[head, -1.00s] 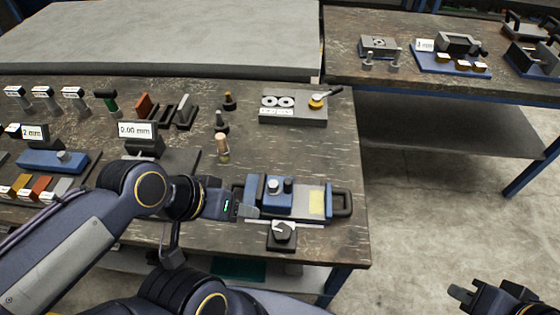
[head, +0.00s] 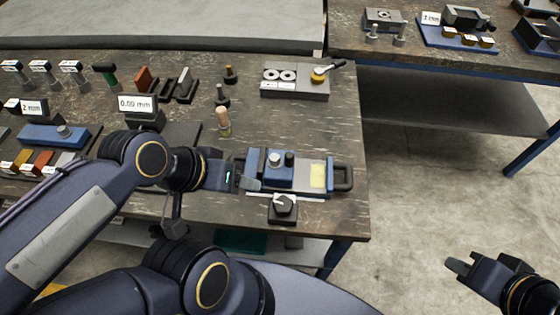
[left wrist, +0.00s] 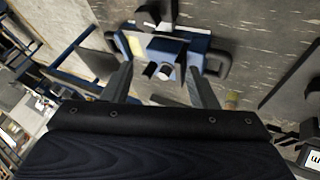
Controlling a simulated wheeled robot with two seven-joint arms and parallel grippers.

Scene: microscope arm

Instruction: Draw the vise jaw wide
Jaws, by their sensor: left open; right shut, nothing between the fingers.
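The blue vise-like fixture (head: 318,176) lies near the right front of the bench. My right gripper (head: 462,268) is shut and empty, off the bench at lower right.
A black block with a knob (head: 284,209) sits just in front of the fixture. A second bench (head: 450,65) is at the upper right.

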